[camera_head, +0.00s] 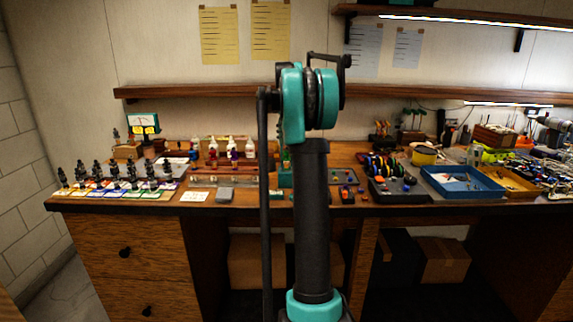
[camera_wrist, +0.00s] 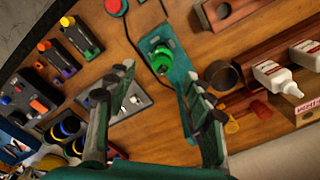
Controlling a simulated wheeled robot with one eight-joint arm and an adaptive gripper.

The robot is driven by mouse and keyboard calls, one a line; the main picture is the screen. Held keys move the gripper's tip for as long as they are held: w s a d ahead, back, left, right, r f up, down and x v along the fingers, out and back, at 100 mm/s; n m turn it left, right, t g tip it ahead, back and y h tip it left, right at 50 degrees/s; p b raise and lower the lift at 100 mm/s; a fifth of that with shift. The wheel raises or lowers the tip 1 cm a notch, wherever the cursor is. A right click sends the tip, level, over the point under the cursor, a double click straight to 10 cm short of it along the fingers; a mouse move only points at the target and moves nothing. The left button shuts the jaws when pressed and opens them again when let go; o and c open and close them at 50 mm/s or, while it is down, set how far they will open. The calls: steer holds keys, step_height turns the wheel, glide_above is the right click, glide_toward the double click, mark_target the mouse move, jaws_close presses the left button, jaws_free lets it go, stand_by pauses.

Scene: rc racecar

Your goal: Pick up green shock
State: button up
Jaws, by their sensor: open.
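My gripper (camera_wrist: 159,72) is open in the wrist view, with its two fingers apart and nothing held between them. A bright green round part (camera_wrist: 162,60) on a teal plate (camera_wrist: 151,41) shows between and beyond the fingertips. I cannot tell whether this part is the green shock. In the head view, several dark upright shocks (camera_head: 115,172) stand on coloured cards at the left end of the bench; their own colours are too small to tell. My arm hides the middle of the bench, and my gripper is not clearly visible there.
The wooden bench (camera_head: 230,205) is crowded. A blue tray (camera_head: 462,196) and a wheel holder (camera_head: 398,190) lie to the right in the head view. A shelf (camera_head: 190,91) runs above the bench.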

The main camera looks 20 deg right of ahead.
steer(key=shift+w+a+f, duration=0.1)
steer(key=shift+a+f, duration=0.05)
steer(key=shift+f, duration=3.75)
steer(key=shift+c, duration=0.3)
jaws_close()
